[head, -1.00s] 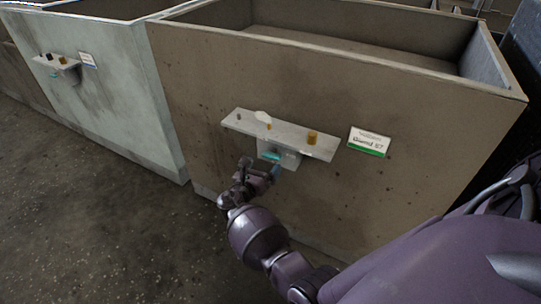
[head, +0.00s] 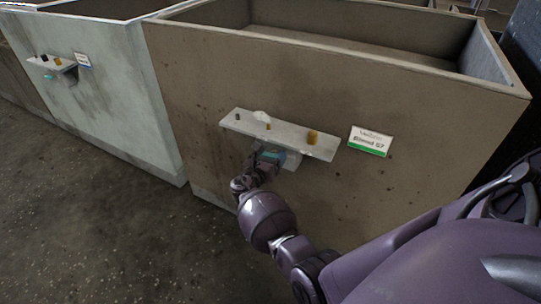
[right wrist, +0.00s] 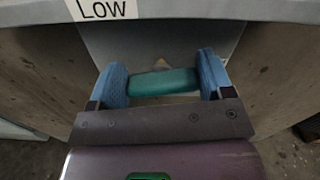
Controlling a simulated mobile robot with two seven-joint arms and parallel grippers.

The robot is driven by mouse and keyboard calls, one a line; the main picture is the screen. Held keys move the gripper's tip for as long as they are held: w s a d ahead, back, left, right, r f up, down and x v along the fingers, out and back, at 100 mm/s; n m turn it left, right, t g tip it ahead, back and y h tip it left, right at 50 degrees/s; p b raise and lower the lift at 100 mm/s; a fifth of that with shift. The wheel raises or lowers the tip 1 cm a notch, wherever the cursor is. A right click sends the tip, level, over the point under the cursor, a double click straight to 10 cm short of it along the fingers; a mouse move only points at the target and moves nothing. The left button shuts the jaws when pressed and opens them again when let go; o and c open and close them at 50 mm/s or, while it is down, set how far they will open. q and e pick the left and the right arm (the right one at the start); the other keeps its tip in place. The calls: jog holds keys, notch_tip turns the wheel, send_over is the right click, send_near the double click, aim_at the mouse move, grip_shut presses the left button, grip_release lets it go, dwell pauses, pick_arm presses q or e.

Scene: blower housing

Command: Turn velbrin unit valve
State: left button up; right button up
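The teal valve handle (head: 270,155) sits under a pale shelf on the front of the brown unit (head: 400,185). In the right wrist view the handle (right wrist: 162,82) lies crosswise between the two blue fingertips of my right gripper (right wrist: 163,84). The fingers are apart, one at each end of the handle; I cannot tell whether they touch it. In the head view my right gripper (head: 266,157) is at the handle and partly covers it. A white label (head: 370,141) with a green stripe is on the unit; its small top line is hard to read. My left gripper is not in view.
The pale shelf (head: 285,137) overhangs the handle and carries small knobs, including an orange one (head: 313,137). A "Low" tag (right wrist: 101,9) shows on its edge. A pale green unit (head: 120,95) with a similar shelf stands left. The floor (head: 90,220) there is clear.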

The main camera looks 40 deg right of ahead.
jog(key=c, duration=0.4)
jog(key=shift+s+d+f+m, duration=0.1)
jog(key=shift+m, duration=0.5)
jog(key=shift+m+b, duration=0.3)
jog(key=o, duration=0.9)
pick_arm(q)
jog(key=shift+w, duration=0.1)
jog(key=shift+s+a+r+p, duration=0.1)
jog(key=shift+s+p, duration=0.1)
jog(key=shift+p, duration=0.55)
pick_arm(e)
jog(key=shift+v, duration=5.45)
